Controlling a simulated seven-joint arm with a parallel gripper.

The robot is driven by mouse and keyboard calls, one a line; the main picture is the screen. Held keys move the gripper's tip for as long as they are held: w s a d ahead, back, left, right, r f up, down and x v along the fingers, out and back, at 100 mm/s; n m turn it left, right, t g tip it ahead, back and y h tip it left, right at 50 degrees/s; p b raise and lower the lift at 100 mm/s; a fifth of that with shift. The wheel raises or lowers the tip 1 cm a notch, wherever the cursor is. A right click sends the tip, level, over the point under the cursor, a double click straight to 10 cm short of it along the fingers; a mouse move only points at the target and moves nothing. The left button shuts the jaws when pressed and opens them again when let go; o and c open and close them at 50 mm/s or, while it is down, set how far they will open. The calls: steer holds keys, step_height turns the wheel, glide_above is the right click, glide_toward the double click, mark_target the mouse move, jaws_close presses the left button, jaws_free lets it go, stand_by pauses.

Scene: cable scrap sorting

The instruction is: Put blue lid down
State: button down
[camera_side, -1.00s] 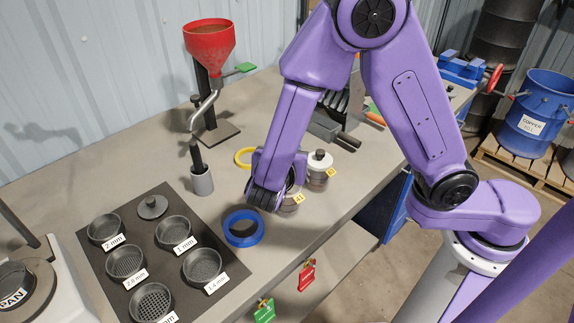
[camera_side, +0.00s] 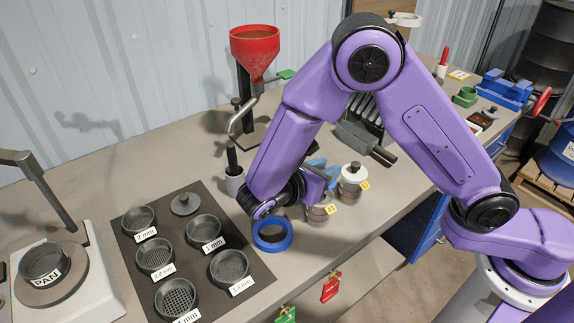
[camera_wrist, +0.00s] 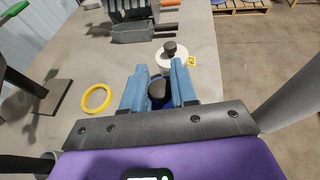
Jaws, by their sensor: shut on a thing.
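In the wrist view, my gripper (camera_wrist: 158,88) is closed around the black knob (camera_wrist: 158,90) of the blue lid (camera_wrist: 160,104). Only a little of the lid's blue shows between the light-blue fingers. In the side view, my gripper (camera_side: 318,178) is near the front jar (camera_side: 319,211), and the lid is hidden there. Whether the lid touches anything is unclear. A blue ring (camera_side: 260,244) lies on the bench left of that jar. A yellow ring (camera_wrist: 83,105) lies on the bench to the left in the wrist view.
A white-lidded jar (camera_side: 353,186) stands close behind the front jar, near the bench's front edge. A black mat (camera_side: 207,288) with labelled sieves is at the left. A red funnel stand (camera_side: 254,50) stands at the back. Bare bench lies around the yellow ring.

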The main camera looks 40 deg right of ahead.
steer(key=w+a+f, duration=0.1)
steer(key=w+f, duration=0.1)
steer(key=w, duration=0.1)
steer(key=w+a+f, duration=0.2)
steer(key=w+f, duration=0.1)
steer(key=w, duration=0.1)
steer(key=w+a+f, duration=0.1)
steer(key=w+f, duration=0.2)
steer(key=w, duration=0.1)
steer(key=shift+a+f, duration=0.1)
steer(key=shift+a, duration=0.1)
steer(key=shift+w+a+f, duration=0.2)
steer(key=shift+w+f, duration=0.15)
steer(key=shift+f, duration=1.75)
steer(key=shift+f, duration=0.1)
steer(key=c, duration=0.9)
jaws_free()
